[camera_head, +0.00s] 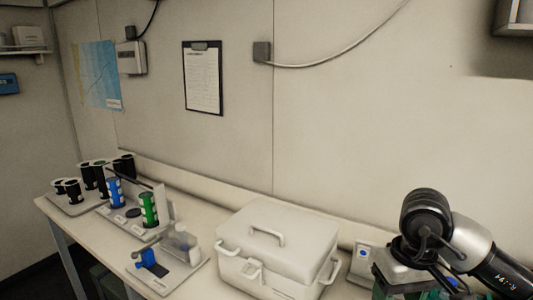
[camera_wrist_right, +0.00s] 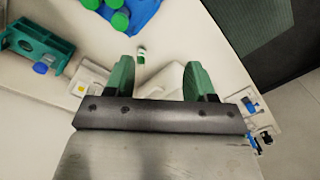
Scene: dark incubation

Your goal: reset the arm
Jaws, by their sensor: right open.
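My right arm comes in at the right edge of the head view, over the right part of the bench, and its gripper is cut off by the bottom edge there. My left gripper shows in neither view.
A closed white box (camera_head: 275,247) stands mid-bench, left of my right arm. A rack (camera_head: 135,218) with blue and green tubes and several black containers are further left. The wrist view shows a teal holder (camera_wrist_right: 37,46) and a blue tray (camera_wrist_right: 143,12) with green caps.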

